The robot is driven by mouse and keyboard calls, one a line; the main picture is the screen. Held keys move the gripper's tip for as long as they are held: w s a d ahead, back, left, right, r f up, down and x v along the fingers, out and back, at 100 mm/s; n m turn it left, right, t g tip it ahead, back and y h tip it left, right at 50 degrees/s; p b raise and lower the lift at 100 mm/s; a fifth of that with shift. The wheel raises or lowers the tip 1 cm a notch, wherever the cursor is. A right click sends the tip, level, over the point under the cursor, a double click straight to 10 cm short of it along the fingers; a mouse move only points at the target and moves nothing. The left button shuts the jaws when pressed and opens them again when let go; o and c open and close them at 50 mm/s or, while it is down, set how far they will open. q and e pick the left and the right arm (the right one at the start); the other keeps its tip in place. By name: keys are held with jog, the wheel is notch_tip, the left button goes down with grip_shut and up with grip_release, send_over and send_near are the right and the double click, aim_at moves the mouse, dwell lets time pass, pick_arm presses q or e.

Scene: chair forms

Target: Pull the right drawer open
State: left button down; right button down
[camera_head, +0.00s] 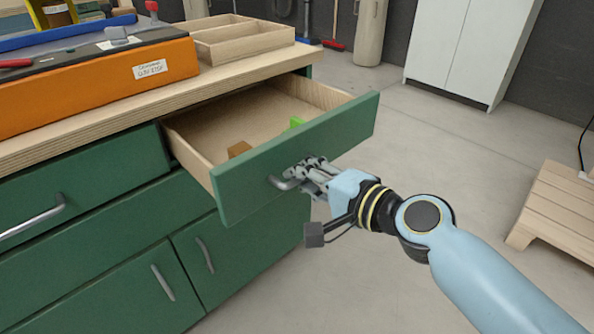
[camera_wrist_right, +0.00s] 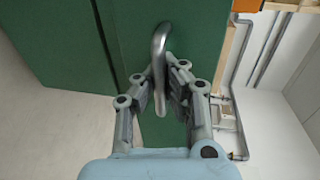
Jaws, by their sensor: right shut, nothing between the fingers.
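The right drawer (camera_head: 300,150) of the green workbench stands pulled out, with its wooden inside showing. A brown block (camera_head: 239,149) and a bright green piece (camera_head: 296,122) lie in it. Its curved metal handle (camera_head: 284,184) is on the green front. My right gripper (camera_head: 305,172) is at the handle, its fingers shut around the bar area. In the right wrist view the handle (camera_wrist_right: 159,60) runs down between the fingers of my right gripper (camera_wrist_right: 165,95); I cannot tell whether they touch it. My left gripper is not in view.
The left drawer (camera_head: 90,185) is closed, with its own handle (camera_head: 32,222). An orange case (camera_head: 95,85) and a wooden tray (camera_head: 240,42) stand on the benchtop. A wooden pallet (camera_head: 560,210) lies at the right. The floor between is clear.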

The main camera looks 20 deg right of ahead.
jog(key=c, duration=2.1)
grip_release()
jog(key=o, duration=0.7)
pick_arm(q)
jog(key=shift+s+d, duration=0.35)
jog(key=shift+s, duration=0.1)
pick_arm(e)
jog(key=v, duration=1.2)
